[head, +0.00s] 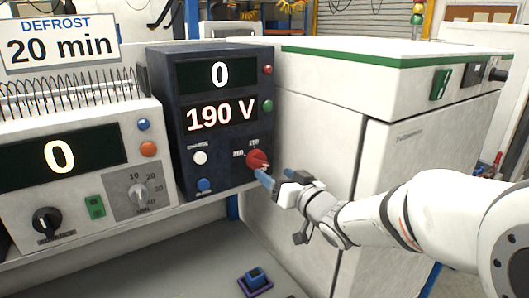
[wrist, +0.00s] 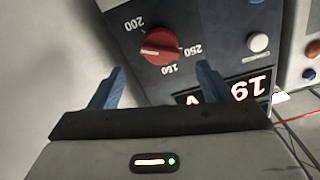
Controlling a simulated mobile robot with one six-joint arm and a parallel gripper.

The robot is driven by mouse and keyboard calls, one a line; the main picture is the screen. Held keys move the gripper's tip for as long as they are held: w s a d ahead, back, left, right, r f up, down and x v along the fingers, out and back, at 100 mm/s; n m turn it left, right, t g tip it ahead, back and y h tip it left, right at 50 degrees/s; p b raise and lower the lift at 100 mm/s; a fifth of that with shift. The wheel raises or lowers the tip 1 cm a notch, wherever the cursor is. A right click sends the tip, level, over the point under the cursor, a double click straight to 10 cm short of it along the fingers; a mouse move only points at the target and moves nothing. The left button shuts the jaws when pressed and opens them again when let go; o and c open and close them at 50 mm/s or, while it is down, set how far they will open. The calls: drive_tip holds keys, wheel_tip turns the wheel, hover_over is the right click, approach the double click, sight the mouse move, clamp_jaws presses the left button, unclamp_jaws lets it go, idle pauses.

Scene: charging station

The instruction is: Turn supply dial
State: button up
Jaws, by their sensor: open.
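The supply dial (head: 257,160) is a red knob at the lower right of the dark blue supply unit (head: 168,122). In the wrist view, which shows the unit upside down, the dial (wrist: 159,46) has marks 150, 200 and 250 around it. The unit's lower display (head: 216,114) reads 190 V and its upper display (head: 219,74) reads 0. My gripper (head: 277,176) is open, its blue fingers pointing at the dial from the front right. In the wrist view the fingertips (wrist: 159,70) are spread wider than the knob, one towards each side; contact cannot be told.
White (head: 201,157) and blue (head: 204,185) buttons sit left of the dial. A white unit (head: 70,165) with a grey dial stands to the left, under a defrost sign (head: 62,40). A large white cabinet (head: 400,160) stands right behind my arm. A blue block (head: 255,277) lies low in front.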

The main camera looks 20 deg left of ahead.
sight(262, 164)
drive_tip(key=w+a+n+p, duration=0.1)
drive_tip(key=w+a, duration=0.1)
drive_tip(key=a, duration=0.1)
drive_tip(key=w+a+n+p, duration=0.1)
drive_tip(key=w+a, duration=0.2)
idle(0.4)
drive_tip(key=shift+c, duration=0.4)
drive_tip(key=c, duration=0.9)
